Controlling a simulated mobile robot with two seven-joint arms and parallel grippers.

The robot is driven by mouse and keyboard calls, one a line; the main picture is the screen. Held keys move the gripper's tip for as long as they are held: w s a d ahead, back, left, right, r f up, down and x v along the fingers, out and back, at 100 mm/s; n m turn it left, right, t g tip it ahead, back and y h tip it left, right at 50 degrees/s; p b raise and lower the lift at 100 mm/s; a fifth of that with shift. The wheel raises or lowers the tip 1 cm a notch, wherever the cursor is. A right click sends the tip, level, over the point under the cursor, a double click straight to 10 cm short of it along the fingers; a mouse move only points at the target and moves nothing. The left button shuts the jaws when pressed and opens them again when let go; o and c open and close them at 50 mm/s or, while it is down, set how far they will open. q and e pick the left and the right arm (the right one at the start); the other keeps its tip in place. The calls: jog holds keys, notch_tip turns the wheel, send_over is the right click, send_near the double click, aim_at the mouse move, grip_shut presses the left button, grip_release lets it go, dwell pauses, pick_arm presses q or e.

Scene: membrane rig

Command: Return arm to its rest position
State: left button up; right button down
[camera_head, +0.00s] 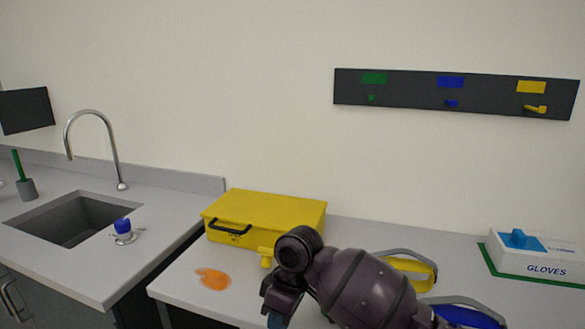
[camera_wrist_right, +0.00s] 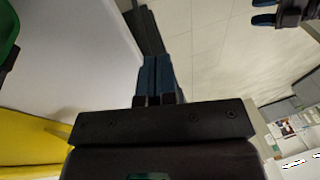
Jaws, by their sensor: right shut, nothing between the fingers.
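My right arm (camera_head: 360,285) comes in from the bottom right of the head view, in front of the counter. Its wrist bends downward, and the lower end of the hand is cut off by the bottom edge. In the right wrist view my right gripper (camera_wrist_right: 159,78) is shut, its dark blue fingers together with nothing between them. They extend beside a pale surface, with floor tiles beyond. My left gripper (camera_wrist_right: 264,12) shows at the top right of the right wrist view, its two blue fingers apart and empty. It is not in the head view.
A yellow case (camera_head: 265,215) stands on the counter behind my right arm, near an orange spill (camera_head: 212,279). Yellow (camera_head: 410,266) and blue (camera_head: 465,314) handled things lie right of it. A glove box (camera_head: 540,256) is far right. A sink (camera_head: 75,217) is left; a hook rail (camera_head: 450,93) is on the wall.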

jog(key=s+d+f+m+t+y, duration=0.25)
jog(key=s+d+f+m, duration=0.45)
jog(key=s+d+f, duration=0.65)
jog(key=s+d+r+m+t+h, duration=0.15)
jog(key=s+d+m+h, duration=0.5)
jog(key=s+d, duration=1.15)
jog(key=w+a+f+t+y, duration=0.1)
jog(key=w+f+t, duration=0.6)
jog(key=f+t, duration=0.1)
jog(key=shift+a+f+n+t, duration=0.2)
jog(key=shift+f+n+t, duration=0.15)
jog(key=shift+f, duration=0.4)
jog(key=c, duration=1.8)
grip_release()
jog(key=shift+w, duration=0.1)
